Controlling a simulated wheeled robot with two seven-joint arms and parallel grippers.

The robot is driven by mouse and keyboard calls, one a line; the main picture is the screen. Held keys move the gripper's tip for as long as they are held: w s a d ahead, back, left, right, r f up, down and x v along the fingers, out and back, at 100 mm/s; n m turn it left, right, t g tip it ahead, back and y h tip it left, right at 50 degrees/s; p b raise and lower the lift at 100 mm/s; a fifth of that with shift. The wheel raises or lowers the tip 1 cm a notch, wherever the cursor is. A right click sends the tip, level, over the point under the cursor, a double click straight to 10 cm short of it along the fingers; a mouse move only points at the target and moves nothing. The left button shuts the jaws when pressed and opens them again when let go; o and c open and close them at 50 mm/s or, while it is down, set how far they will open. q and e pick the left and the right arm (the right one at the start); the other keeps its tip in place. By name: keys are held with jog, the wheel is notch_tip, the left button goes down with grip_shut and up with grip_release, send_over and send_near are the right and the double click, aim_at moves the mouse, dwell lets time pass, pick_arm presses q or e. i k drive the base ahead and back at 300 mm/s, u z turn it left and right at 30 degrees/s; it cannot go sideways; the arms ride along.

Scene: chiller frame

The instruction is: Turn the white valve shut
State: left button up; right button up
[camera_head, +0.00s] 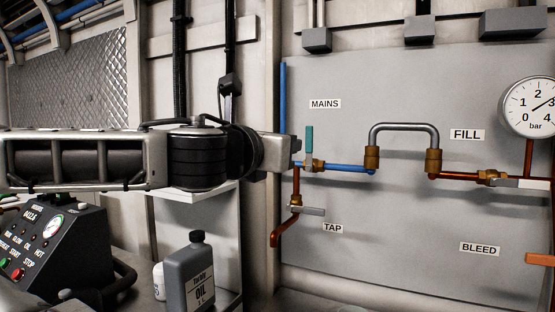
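The white valve handle (530,184) is at the far right, on the brass valve (490,177) under the FILL label (467,135). The handle lies level, about in line with the copper pipe. Another pale grey handle (309,210) sits on the tap branch, above the TAP label (332,228), also near level. My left arm reaches across from the left, and its gripper (285,150) is by the panel's left edge, beside the upright teal MAINS handle (309,138), far left of the white handle. Its fingers are hard to make out. My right gripper is out of view.
A grey looped hose (404,127) joins two brass fittings between MAINS and FILL. A pressure gauge (535,107) is above the white handle, and an orange handle (540,259) is below it. An oil bottle (198,275) and a control box (55,250) stand lower left.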

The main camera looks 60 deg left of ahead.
aim_at(520, 184)
jog(key=k, duration=1)
